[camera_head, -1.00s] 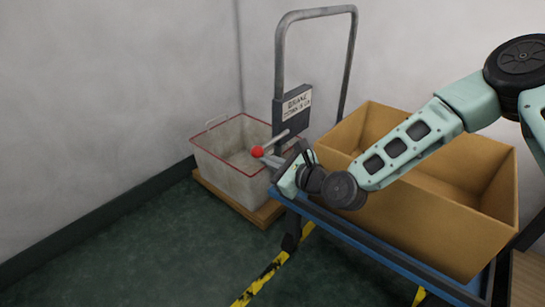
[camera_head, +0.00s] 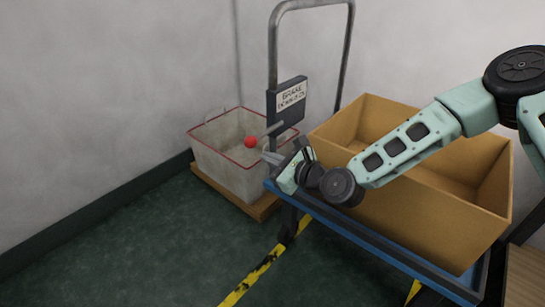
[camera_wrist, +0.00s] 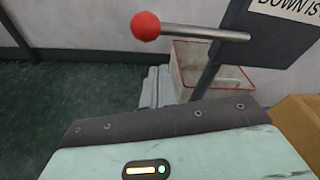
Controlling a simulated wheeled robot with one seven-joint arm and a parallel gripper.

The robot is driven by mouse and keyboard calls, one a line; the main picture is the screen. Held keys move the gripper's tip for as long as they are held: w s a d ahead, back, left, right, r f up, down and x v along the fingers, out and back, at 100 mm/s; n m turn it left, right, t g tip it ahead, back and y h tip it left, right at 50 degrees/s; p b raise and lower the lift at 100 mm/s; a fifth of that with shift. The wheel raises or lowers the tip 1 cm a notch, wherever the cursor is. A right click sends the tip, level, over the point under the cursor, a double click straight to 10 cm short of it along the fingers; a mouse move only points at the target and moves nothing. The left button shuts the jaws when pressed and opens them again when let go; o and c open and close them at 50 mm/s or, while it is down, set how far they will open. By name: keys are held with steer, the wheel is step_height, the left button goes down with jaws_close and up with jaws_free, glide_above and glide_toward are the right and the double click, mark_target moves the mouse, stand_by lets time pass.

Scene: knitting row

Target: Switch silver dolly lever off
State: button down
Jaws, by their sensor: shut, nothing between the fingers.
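The silver lever (camera_head: 274,128) is a metal rod with a red ball knob (camera_head: 250,142). It sticks out leftward from a dark brake plate (camera_head: 285,116) on the dolly's handle post. In the wrist view the lever (camera_wrist: 205,33) lies nearly level, with its knob (camera_wrist: 145,26) at the left end. My gripper (camera_head: 270,158) is shut and empty, just below the rod and apart from it in the picture. In the wrist view my gripper's fingers (camera_wrist: 158,86) show below the rod with a gap between.
The blue dolly (camera_head: 345,228) carries a large open cardboard box (camera_head: 420,232) beside my arm. A grey bin with a red rim (camera_head: 225,165) stands on a wooden base behind the lever. Walls close in behind it. Green floor at left is clear, with yellow-black tape (camera_head: 250,278).

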steer(key=f+p+v, duration=0.2)
steer(key=v, duration=0.8)
steer(key=shift+d+r+p, duration=0.35)
steer(key=s+f+n+g+h, duration=0.2)
steer(key=s+n+g+h, duration=0.2)
steer(key=s+n+g, duration=0.9)
steer(key=s+d+r+n+t+h, duration=0.2)
steer(key=s+d+r+n+h, duration=0.65)
steer(key=s+r+n, duration=0.7)
step_height(320, 180, up, 28)
steer(key=w+d+n+y+p, duration=0.1)
steer(key=w+p, duration=0.1)
steer(key=p, duration=2.8)
steer(key=shift+d+r+p, duration=0.15)
steer(key=shift+d+p, duration=0.15)
steer(key=shift+d, duration=0.05)
